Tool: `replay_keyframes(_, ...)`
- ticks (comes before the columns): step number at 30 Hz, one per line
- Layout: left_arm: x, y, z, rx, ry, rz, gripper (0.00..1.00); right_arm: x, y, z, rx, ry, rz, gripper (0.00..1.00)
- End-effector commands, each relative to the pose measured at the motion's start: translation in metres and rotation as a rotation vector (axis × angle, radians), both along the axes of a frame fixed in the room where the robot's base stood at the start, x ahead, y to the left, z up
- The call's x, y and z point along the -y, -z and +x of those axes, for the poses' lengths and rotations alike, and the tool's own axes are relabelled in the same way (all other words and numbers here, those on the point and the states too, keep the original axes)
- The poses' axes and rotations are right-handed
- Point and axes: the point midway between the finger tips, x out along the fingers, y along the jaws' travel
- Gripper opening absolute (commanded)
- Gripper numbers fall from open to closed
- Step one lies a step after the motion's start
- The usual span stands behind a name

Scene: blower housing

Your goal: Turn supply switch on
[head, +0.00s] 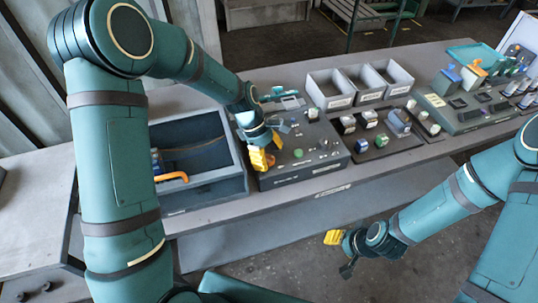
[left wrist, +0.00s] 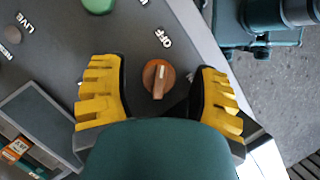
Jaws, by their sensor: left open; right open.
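The supply switch (left wrist: 158,78) is an orange-brown rotary knob on a dark grey panel, in the left wrist view. Its white mark points up the picture, toward the printed word OFF. My left gripper (left wrist: 160,84) is open, with one yellow finger on each side of the knob and a gap on both sides. In the head view my left gripper (head: 262,159) is over the near left part of the control box (head: 310,170), and it hides the knob there. My right gripper (head: 338,240) hangs empty in front of the bench, away from the panel.
A green button (left wrist: 98,4) and a grey knob near LIVE (left wrist: 11,53) share the panel. An open dark bin (head: 205,178) with an orange handle stands left of the box. Grey trays (head: 328,90) stand behind; parts mats lie to the right.

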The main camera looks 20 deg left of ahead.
Motion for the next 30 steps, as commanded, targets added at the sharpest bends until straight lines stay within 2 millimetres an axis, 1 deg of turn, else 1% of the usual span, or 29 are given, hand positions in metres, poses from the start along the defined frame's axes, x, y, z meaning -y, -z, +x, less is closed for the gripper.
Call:
replay_keyframes(1, 0.0, 0.0, 0.0, 0.0, 0.0, 0.0, 0.64, 0.0, 0.0, 0.0, 0.0, 0.0, 0.0, 0.47)
replay_keyframes(2, 0.0, 0.0, 0.0, 0.0, 0.0, 0.0, 0.54, 0.0, 0.0, 0.0, 0.0, 0.0, 0.0, 0.47)
replay_keyframes(3, 0.0, 0.0, 0.0, 0.0, 0.0, 0.0, 0.39, 0.0, 0.0, 0.0, 0.0, 0.0, 0.0, 0.47)
replay_keyframes(5, 0.0, 0.0, 0.0, 0.0, 0.0, 0.0, 0.18, 0.0, 0.0, 0.0, 0.0, 0.0, 0.0, 0.47)
replay_keyframes(6, 0.0, 0.0, 0.0, 0.0, 0.0, 0.0, 0.04, 0.0, 0.0, 0.0, 0.0, 0.0, 0.0, 0.47)
replay_keyframes(7, 0.0, 0.0, 0.0, 0.0, 0.0, 0.0, 0.0, 0.0, 0.0, 0.0, 0.0, 0.0, 0.0, 0.47)
replay_keyframes(20, 0.0, 0.0, 0.0, -0.002, 0.028, -0.001, 0.0, 0.0, -0.002, 0.0, 0.0, 0.0, 0.0, 0.47)
replay_keyframes(26, 0.001, 0.0, 0.0, -0.004, 0.12, -0.001, 0.0, 0.0, -0.007, 0.0, 0.0, 0.0, 0.001, 0.47)
replay_keyframes(30, 0.001, -0.001, -0.001, -0.004, 0.229, 0.0, 0.0, 0.0, -0.013, 0.0, 0.0, 0.0, 0.002, 0.47)
